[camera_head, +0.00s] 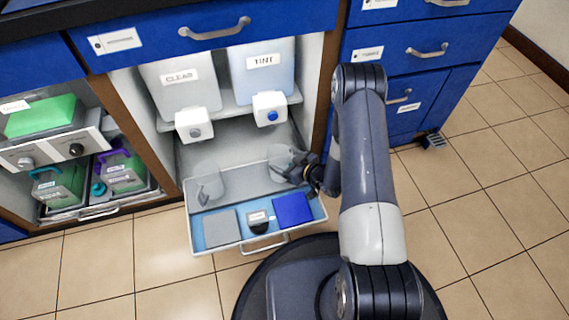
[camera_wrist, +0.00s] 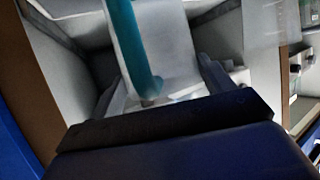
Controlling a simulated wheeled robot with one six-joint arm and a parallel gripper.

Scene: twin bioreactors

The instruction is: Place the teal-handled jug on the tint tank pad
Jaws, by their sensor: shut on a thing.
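My gripper (camera_head: 297,170) is in front of the cabinet bay, above the right part of a pulled-out tray (camera_head: 205,246). It is shut on a pale, see-through jug (camera_head: 279,158), below the tint tank (camera_head: 262,75). In the wrist view, a teal handle (camera_wrist: 134,45) runs down between the fingers, in front of a pale surface. The head view hides the handle behind my gripper. A blue pad (camera_head: 292,210) lies at the tray's right and a grey pad (camera_head: 221,228) at its left. Which one is the tint tank pad is not labelled legibly.
A second see-through jug (camera_head: 208,182) stands at the tray's left, under the clear tank (camera_head: 183,88). The left bay holds green-filled containers with teal (camera_head: 45,171) and purple handles. A drawer foot pedal (camera_head: 434,140) is at right.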

